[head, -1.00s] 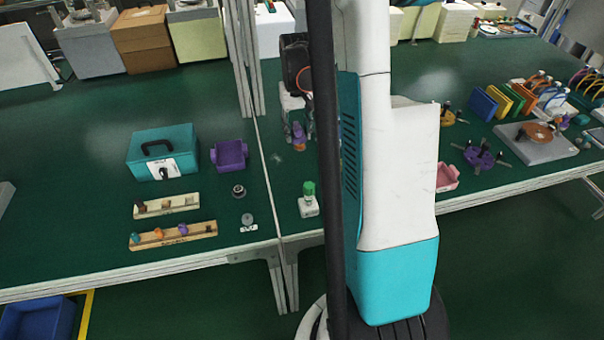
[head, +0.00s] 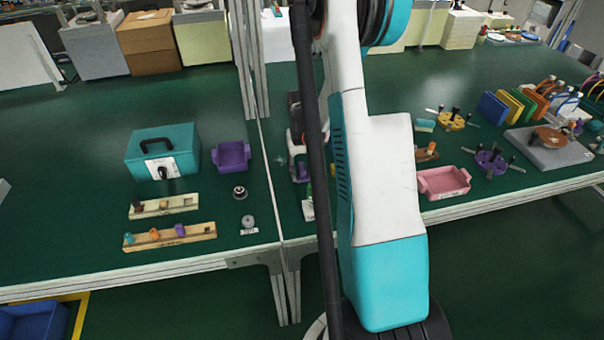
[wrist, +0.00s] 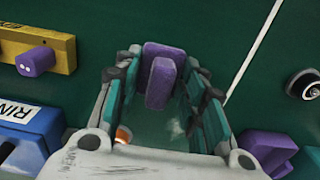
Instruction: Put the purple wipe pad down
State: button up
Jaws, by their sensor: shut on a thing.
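The purple wipe pad (wrist: 160,82) is between the fingers of my gripper (wrist: 163,60) in the wrist view, and the gripper is shut on it. In the head view my gripper (head: 297,148) is partly hidden behind a dark post, over the green bench near the seam. A bit of the purple pad (head: 303,171) shows below it there. I cannot tell whether the pad touches the bench.
A teal box (head: 182,137), a purple bin (head: 233,157) and two wooden peg racks (head: 150,213) stand to the left. A green-topped bottle (head: 308,209) is half hidden by the post. A pink tray (head: 443,184) is at right.

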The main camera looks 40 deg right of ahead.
aim_at(302, 166)
jog(key=shift+f, duration=0.4)
jog(key=shift+f, duration=0.15)
jog(key=o, duration=1.3)
notch_tip(302, 166, up, 12)
jog(key=p, duration=0.4)
jog(key=shift+r, duration=0.2)
